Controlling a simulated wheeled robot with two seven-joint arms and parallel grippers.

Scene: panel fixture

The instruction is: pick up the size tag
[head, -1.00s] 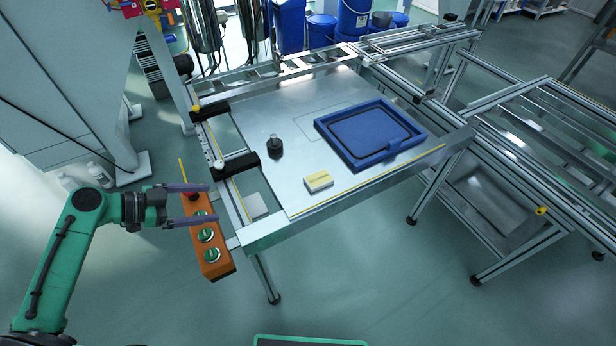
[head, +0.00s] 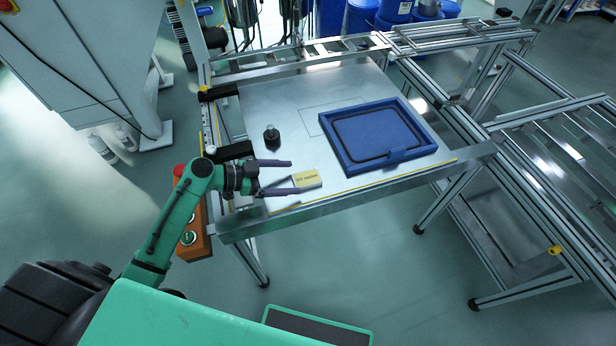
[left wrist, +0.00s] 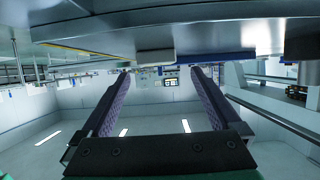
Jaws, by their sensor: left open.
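The size tag (head: 307,179), a small block with a yellow top and pale sides, lies on the metal table near its front left edge. My left gripper (head: 294,177) is open, with its two purple-grey fingers pointing right at the tag. One fingertip is on the tag's far side and one on its near side; whether they touch it I cannot tell. In the left wrist view, which looks upside down, a pale block that appears to be the tag (left wrist: 155,57) shows beyond and between the open fingertips (left wrist: 159,72). My right gripper is not in view.
A blue tray (head: 334,157) lies right of the tag on the table (head: 290,95). A small black post (head: 271,138) stands behind the gripper. An orange button box (head: 200,243) hangs at the table's left side. The table's middle is clear.

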